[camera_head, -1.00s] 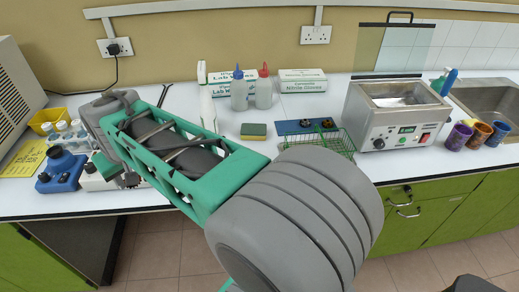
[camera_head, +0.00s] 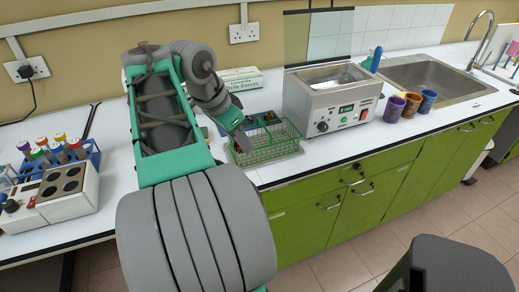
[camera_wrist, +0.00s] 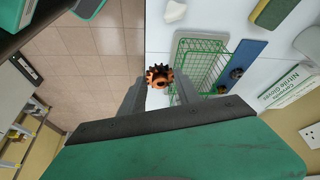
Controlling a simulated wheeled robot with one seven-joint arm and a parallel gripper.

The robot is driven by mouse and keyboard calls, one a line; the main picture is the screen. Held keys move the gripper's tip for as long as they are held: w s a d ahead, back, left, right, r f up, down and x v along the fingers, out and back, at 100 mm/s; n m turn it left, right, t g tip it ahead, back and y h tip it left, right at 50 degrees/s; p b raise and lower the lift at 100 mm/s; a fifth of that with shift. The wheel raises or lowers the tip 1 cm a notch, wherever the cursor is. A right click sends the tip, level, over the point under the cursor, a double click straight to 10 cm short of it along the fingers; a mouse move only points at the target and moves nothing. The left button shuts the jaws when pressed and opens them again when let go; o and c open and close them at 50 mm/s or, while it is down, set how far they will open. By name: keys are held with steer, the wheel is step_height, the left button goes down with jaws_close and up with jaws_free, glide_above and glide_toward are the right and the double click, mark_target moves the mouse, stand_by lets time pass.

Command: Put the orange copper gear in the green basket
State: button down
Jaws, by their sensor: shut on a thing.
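The orange copper gear (camera_wrist: 159,76) is held between the two fingertips of my gripper (camera_wrist: 158,86) in the wrist view. In the head view I cannot make out the gear at my gripper (camera_head: 242,141). The green wire basket (camera_head: 268,153) stands on the white counter near its front edge, left of the grey heated bath. My gripper is over the left side of the basket in the head view. In the wrist view the basket (camera_wrist: 203,68) lies just right of the gear, empty as far as I see.
A blue mat (camera_wrist: 248,55) with dark gears (camera_wrist: 237,73) lies behind the basket. A pale gear (camera_wrist: 175,11) lies near the counter edge. The grey bath (camera_head: 330,100) stands right of the basket, with several cups (camera_head: 411,104) beyond it. Glove boxes (camera_head: 240,78) stand behind.

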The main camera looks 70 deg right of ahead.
steer(key=w+d+f, duration=0.1)
steer(key=d+f, duration=0.1)
steer(key=d, duration=0.1)
steer(key=w+d+f, duration=0.1)
steer(key=d+f, duration=0.2)
steer(key=d, duration=0.1)
steer(key=w+d+f+b, duration=0.1)
steer(key=w+d+f, duration=0.1)
steer(key=d+f, duration=0.1)
steer(key=shift+d+f, duration=0.15)
steer(key=shift+d, duration=0.6)
steer(key=shift+w+d+f, duration=0.2)
steer(key=shift+d+f, duration=0.25)
steer(key=shift+f, duration=0.1)
steer(key=shift+w+d+f, duration=0.1)
steer(key=shift+d+f, duration=0.05)
steer(key=shift+f, duration=1.7)
steer(key=c, duration=1.3)
jaws_free()
steer(key=shift+f+b, duration=0.1)
steer(key=shift+b, duration=0.25)
steer(key=shift+o, duration=0.8)
